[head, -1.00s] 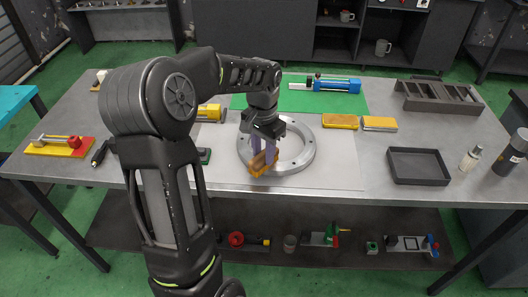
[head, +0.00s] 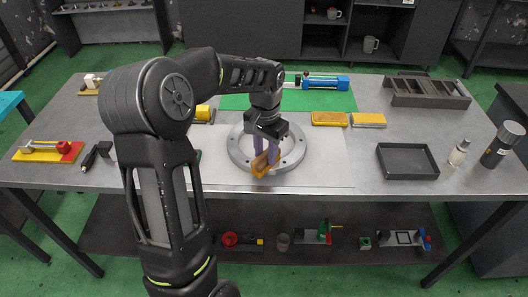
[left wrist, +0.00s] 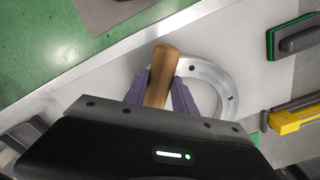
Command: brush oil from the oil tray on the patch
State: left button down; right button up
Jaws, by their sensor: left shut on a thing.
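My left gripper (head: 265,154) is shut on a brush with a brown wooden handle (head: 260,167), over the front part of a metal ring. The left wrist view shows the handle (left wrist: 161,72) between the two purple fingers of the left gripper (left wrist: 163,88); the bristles cannot be made out. The oil tray (head: 407,174), dark and shallow, lies on the right of the table, apart from the gripper; no oil can be made out. A pale grey patch (head: 318,171) lies flat around the ring. My right gripper is not in view.
The metal ring (head: 238,157) lies below the gripper. Yellow blocks (head: 330,119), a blue cylinder (head: 325,82) on a green mat and a slotted dark rack (head: 428,99) stand behind. The pale patch right of the ring is clear.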

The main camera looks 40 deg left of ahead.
pick_arm(q)
jog(key=shift+d, duration=0.1)
jog(key=shift+w+d+r, duration=0.1)
jog(key=shift+w+d, duration=0.95)
jog(key=shift+d, duration=0.1)
notch_tip(320, 180, up, 6)
jog(key=p, duration=0.5)
jog(key=shift+r, duration=0.1)
notch_tip(320, 180, up, 3)
jog(key=shift+f+p, duration=0.1)
jog(key=shift+p, duration=1)
